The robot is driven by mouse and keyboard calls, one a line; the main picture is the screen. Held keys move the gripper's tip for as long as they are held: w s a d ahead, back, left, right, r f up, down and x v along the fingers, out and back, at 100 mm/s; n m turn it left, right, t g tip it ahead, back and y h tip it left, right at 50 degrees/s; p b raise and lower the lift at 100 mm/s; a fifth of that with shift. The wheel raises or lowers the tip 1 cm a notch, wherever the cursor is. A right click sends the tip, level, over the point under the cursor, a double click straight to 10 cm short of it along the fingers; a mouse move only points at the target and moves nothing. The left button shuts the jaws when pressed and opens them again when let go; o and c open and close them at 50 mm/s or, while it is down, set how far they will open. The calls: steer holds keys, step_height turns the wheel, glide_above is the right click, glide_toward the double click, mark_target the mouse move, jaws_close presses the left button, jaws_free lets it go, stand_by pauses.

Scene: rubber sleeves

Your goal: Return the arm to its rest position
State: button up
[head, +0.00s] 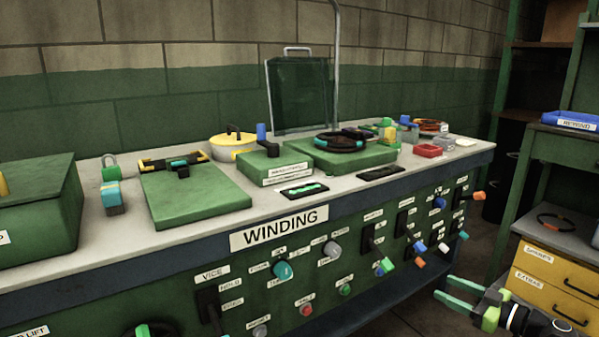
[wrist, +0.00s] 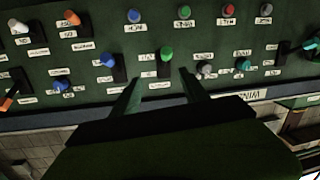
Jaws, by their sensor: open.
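My gripper (head: 444,288) is at the lower right of the head view, with its two green fingers apart and nothing between them. It is in front of the right part of the bench's control panel (head: 350,268), apart from the bench top. In the wrist view my gripper (wrist: 160,76) also shows, its two dark fingers spread toward the panel. A green knob (wrist: 167,54) appears beyond the gap between the fingers. I cannot tell how far the fingertips are from the panel. Part of my arm shows at the lower right edge of the head view.
The panel carries several coloured knobs and levers, including an orange-tipped lever (head: 479,196) sticking out. The bench top (head: 330,197) holds green blocks and a yellow pot (head: 230,147). Yellow drawers (head: 550,285) and a shelf with a blue tray (head: 570,121) stand at right.

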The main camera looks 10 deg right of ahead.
steer(key=w+a+f+n+g+y+p, duration=0.1)
steer(key=w+a+n+g, duration=0.15)
steer(key=a, duration=0.75)
steer(key=w+a+f+n+g+y+p, duration=0.1)
steer(key=w+a+f+g+p, duration=0.2)
steer(key=a, duration=0.8)
steer(key=w+a+n+g+y, duration=0.1)
steer(key=w+a+n+g, duration=0.2)
steer(key=a, duration=0.7)
steer(key=s+a+f+m+g+h+p, duration=0.1)
steer(key=s+a+f+m+g+h, duration=0.15)
steer(key=a+f+h, duration=0.2)
steer(key=s+a+f+m+g+h+p, duration=0.2)
steer(key=a+f+m+g+h, duration=0.1)
steer(key=a+f, duration=0.2)
steer(key=d+f+m+h, duration=0.1)
steer(key=d+m+h, duration=0.3)
steer(key=d+m, duration=0.4)
step_height(320, 180, up, 38)
steer(key=p, duration=3.7)
steer(key=shift+s+a+m+g, duration=0.2)
steer(key=shift+s+m+g, duration=0.1)
steer(key=shift+s, duration=0.05)
steer(key=shift+f, duration=0.1)
